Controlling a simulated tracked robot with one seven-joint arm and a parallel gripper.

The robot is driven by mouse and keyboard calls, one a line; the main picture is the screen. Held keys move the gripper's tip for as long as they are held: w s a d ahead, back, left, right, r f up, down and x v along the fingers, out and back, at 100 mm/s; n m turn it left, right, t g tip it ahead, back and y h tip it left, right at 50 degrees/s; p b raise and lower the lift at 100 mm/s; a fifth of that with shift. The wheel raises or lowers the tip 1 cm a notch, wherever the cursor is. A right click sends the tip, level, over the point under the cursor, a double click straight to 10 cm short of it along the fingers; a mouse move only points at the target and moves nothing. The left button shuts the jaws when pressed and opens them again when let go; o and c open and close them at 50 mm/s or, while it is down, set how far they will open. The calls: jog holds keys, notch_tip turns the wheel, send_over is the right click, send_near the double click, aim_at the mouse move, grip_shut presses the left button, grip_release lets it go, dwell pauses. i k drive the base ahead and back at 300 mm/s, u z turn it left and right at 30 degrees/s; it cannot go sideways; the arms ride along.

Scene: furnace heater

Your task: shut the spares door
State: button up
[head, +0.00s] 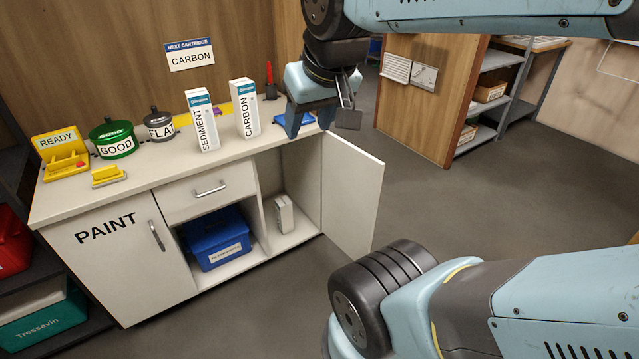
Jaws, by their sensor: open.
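The cabinet's right-hand white door (352,190) stands open, swung out to the right of its compartment. No label shows on its visible face; the other door is marked PAINT, so this appears to be the spares door. Behind it, the open compartment holds a small white carton (284,214) on its floor. My gripper (320,120) is open and empty. It appears pointed down, above the right end of the counter in the picture and higher than the door's top edge. Its exact depth relative to the door is hard to tell.
The counter (150,165) holds SEDIMENT (202,122) and CARBON (244,108) boxes, pots and a yellow READY tray (61,155). A blue bin (218,238) sits in the middle bay. The PAINT door (118,262) is shut. Floor right of the open door is clear.

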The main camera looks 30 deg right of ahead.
aim_at(353, 178)
jog(key=u, duration=0.85)
jog(key=i, duration=0.1)
jog(key=z, duration=3.05)
jog(key=i, duration=3.45)
jog(key=u, duration=2.1)
